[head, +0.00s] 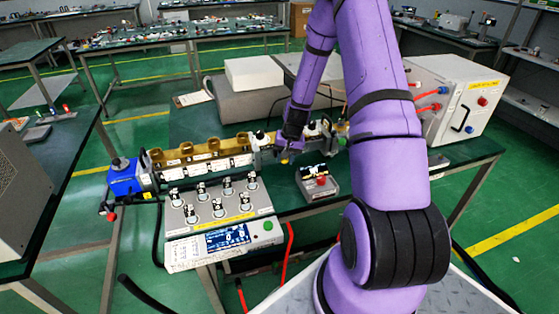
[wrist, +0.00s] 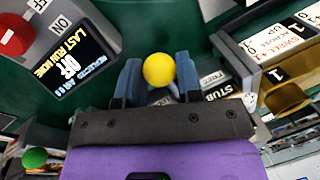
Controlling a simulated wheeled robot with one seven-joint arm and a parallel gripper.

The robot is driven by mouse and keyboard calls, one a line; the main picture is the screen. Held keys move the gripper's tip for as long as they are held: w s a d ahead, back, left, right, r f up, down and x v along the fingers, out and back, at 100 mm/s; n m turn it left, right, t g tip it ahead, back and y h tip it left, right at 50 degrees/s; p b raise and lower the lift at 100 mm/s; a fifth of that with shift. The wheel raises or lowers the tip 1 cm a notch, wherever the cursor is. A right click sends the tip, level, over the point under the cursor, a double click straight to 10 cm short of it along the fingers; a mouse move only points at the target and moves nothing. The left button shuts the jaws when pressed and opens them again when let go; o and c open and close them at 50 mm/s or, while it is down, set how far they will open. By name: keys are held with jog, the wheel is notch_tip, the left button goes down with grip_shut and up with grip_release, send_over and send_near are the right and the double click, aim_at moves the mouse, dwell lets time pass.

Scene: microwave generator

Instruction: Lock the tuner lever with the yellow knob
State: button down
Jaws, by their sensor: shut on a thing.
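The yellow knob (wrist: 158,70) is a round ball between the two blue fingers of my gripper (wrist: 158,82) in the wrist view. The fingers are closed against its sides. In the head view my gripper (head: 288,148) is low at the right part of the brass waveguide assembly (head: 205,149), and the knob is a small yellow spot (head: 284,161) at its tip. The lever's shaft is hidden behind the knob and fingers. A label reading FREE (wrist: 213,78) and one reading STUB (wrist: 219,92) lie right of the fingers in the wrist view. I cannot tell the lever's lock position.
A small box with a red button (head: 320,181) and display stands right of my gripper; its display (wrist: 72,62) shows in the wrist view. A white power unit (head: 455,100) stands behind right.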

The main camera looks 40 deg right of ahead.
jog(key=shift+s+d+n+g, duration=0.15)
jog(key=shift+d+n, duration=0.5)
jog(key=shift+n, duration=0.4)
jog(key=shift+w+d+n+g, duration=0.1)
jog(key=shift+d+n+g, duration=0.1)
jog(key=shift+d+n, duration=0.65)
jog(key=shift+s+d+n+g, duration=0.15)
jog(key=shift+d+n, duration=0.3)
jog(key=shift+n, duration=0.75)
jog(key=shift+w, duration=0.1)
jog(key=c, duration=0.8)
grip_release()
jog(key=shift+r, duration=0.1)
jog(key=r, duration=0.3)
jog(key=d+r, duration=0.1)
jog(key=r, duration=0.3)
jog(key=d+r, duration=0.1)
jog(key=r, duration=0.2)
jog(key=shift+r, duration=0.25)
